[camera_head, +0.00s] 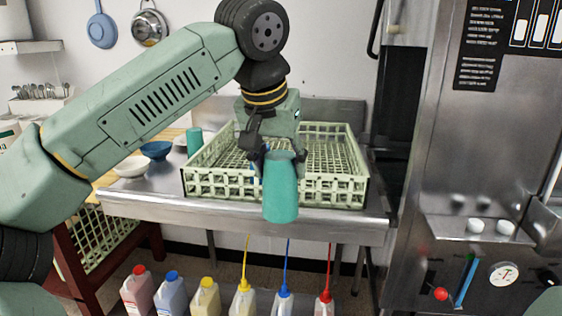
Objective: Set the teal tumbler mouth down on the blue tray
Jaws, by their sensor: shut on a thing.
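A teal tumbler (281,190) is held by my gripper (277,155) near its upper end. It hangs roughly upright in front of the dish rack's near side, overlapping the counter's front edge in the picture. I cannot tell which end is its mouth. My gripper points down, and its fingers are partly hidden. A second teal thing, like a tumbler (194,141), stands on the counter left of the rack. I cannot make out a blue tray in this view.
A pale green dish rack (342,192) stands on the steel counter (130,203). A blue bowl (156,149) and a white bowl (130,165) are at its left. Several bottles stand on the floor below. A steel machine (455,170) rises at the right.

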